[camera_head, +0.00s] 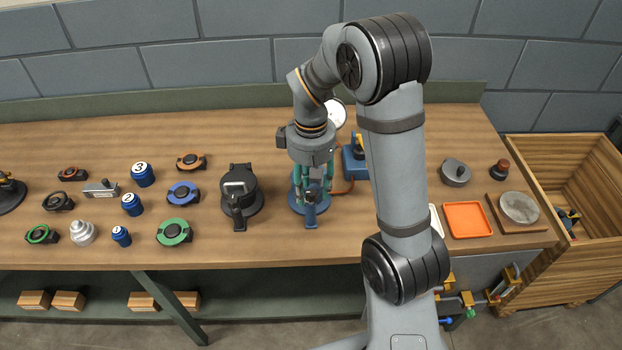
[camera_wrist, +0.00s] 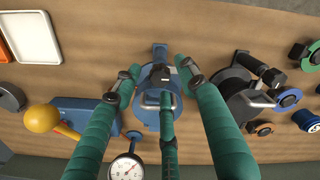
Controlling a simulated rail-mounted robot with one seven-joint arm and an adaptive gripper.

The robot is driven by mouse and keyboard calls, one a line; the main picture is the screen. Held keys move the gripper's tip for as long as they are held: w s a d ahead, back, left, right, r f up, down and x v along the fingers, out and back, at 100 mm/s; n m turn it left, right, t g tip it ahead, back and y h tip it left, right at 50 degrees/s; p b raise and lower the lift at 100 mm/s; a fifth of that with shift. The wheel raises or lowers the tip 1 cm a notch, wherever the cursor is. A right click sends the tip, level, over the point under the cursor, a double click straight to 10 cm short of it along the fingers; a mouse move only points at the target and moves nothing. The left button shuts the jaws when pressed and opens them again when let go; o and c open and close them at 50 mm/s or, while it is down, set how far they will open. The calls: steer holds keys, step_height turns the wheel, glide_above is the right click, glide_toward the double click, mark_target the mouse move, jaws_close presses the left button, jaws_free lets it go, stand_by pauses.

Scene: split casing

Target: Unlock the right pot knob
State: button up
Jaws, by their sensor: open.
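The right pot (camera_head: 296,205) is the blue round casing near the middle of the bench, with a small blue front handle (camera_head: 311,217). My gripper (camera_head: 311,186) points down over this pot. Its green fingers (camera_wrist: 160,84) are spread apart around the pot's middle; contact cannot be told. The middle finger hides part of the pot.
A black pot (camera_head: 240,190) stands close on the left. A blue box (camera_head: 353,165) and a pressure gauge (camera_wrist: 126,170) are close by. Colored ring parts and blue cylinders lie farther left. An orange tray (camera_head: 468,219) lies right, before a wooden crate (camera_head: 560,147).

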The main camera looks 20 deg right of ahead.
mark_target(311, 192)
step_height(311, 192, up, 12)
stand_by(0.4)
steer(key=shift+f, duration=0.15)
step_height(311, 192, down, 12)
steer(key=shift+f, duration=0.1)
stand_by(0.6)
